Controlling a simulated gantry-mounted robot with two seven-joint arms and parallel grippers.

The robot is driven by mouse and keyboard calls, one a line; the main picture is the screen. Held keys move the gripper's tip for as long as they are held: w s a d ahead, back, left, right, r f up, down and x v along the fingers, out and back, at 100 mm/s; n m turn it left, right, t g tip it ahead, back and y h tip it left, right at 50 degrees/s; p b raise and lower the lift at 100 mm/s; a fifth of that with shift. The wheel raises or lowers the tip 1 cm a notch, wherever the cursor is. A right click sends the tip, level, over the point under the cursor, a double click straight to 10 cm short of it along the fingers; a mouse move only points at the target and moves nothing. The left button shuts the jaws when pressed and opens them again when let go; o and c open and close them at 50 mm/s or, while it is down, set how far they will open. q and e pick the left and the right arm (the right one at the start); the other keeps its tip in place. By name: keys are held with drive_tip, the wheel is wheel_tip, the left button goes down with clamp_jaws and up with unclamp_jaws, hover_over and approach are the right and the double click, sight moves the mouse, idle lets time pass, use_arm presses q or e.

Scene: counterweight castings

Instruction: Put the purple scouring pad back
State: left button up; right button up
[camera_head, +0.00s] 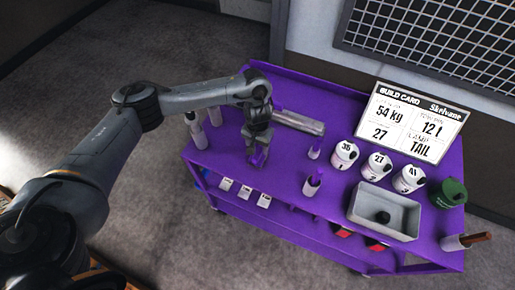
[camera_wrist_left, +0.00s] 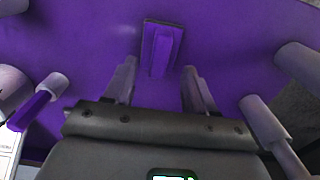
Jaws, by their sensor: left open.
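My left gripper (camera_head: 257,160) is open and points down over the left part of the purple cart top (camera_head: 235,165). In the left wrist view its two fingers (camera_wrist_left: 158,85) stand apart with nothing gripped between them. A purple block with a dark edge, which looks like the scouring pad (camera_wrist_left: 162,48), lies on the purple surface just beyond the fingertips, roughly centred between them. In the head view a bit of purple (camera_head: 260,156) shows at the fingers; the gripper partly hides it. The right gripper is not in view.
A long grey holder (camera_head: 300,122) lies behind the gripper. White bottles (camera_head: 195,131) stand left. Small cups (camera_head: 312,186), numbered white cans (camera_head: 376,165), a grey tray (camera_head: 365,212), a green can (camera_head: 449,193) and the build card (camera_head: 412,120) stand to the right.

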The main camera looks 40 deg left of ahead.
sight(257, 153)
use_arm(q)
wheel_tip(257, 153, up, 6)
drive_tip(key=p, duration=0.2)
idle(0.4)
